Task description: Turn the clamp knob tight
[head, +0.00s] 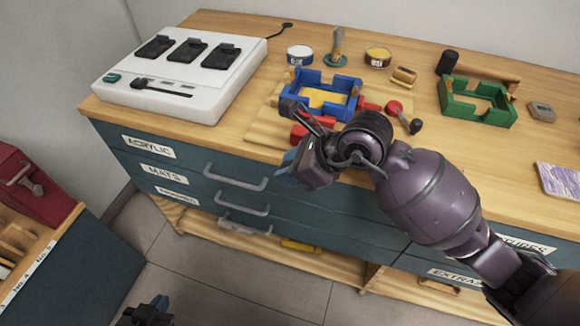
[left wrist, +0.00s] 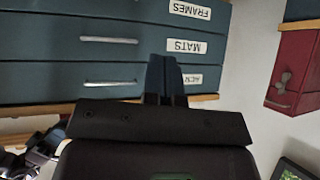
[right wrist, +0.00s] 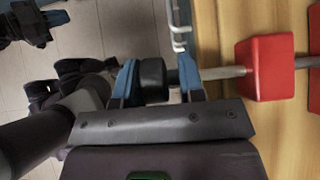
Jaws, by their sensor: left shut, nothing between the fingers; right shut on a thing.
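A red clamp block (right wrist: 264,68) lies on the wooden bench, and a metal screw rod (right wrist: 222,73) runs from it out past the bench edge. The black clamp knob (right wrist: 153,80) is at the rod's end. My right gripper (right wrist: 158,82) is shut on the knob, one blue finger on each side. In the head view my right gripper (head: 292,172) is at the bench's front edge, and my arm hides the knob. Red clamp parts (head: 300,132) show beside the blue frame (head: 322,90). My left gripper (left wrist: 163,80) is shut and empty, low before the drawers.
A white device (head: 182,75) stands at the bench's back left. A green frame (head: 478,102), cans (head: 299,55) and a red tool with a black end (head: 404,116) lie on the bench. Drawers (head: 236,172) with handles are below. A red case (head: 28,190) stands at left.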

